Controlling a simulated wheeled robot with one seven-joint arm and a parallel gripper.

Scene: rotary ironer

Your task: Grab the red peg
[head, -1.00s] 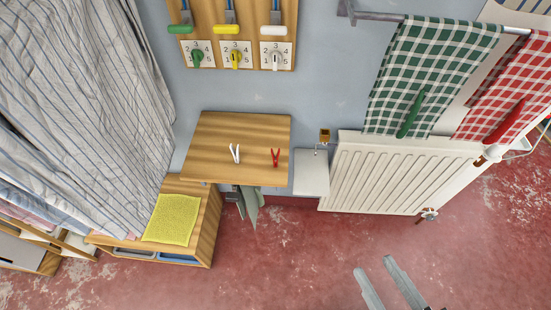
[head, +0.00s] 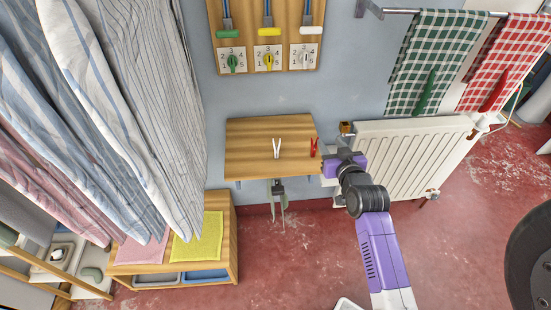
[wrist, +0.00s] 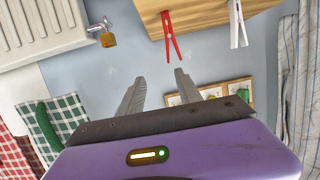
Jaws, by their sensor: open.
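The red peg (head: 314,148) stands at the right end of the small wooden wall shelf (head: 245,160). In the wrist view the red peg (wrist: 170,38) shows at the top middle, its legs near the shelf edge. My gripper (head: 328,166) is just right of the shelf's right end, close to the red peg. In the wrist view the two grey fingers of my gripper (wrist: 160,77) are apart, with nothing between them; the peg appears a little beyond the fingertips. The exact gap cannot be told. A white peg (head: 277,149) stands left of the red one.
A white radiator (head: 400,150) is right of the shelf, with a brass padlock-like item (head: 346,128) at its upper left corner. Checked towels (head: 437,60) hang above it. Striped sheets (head: 140,90) fill the left.

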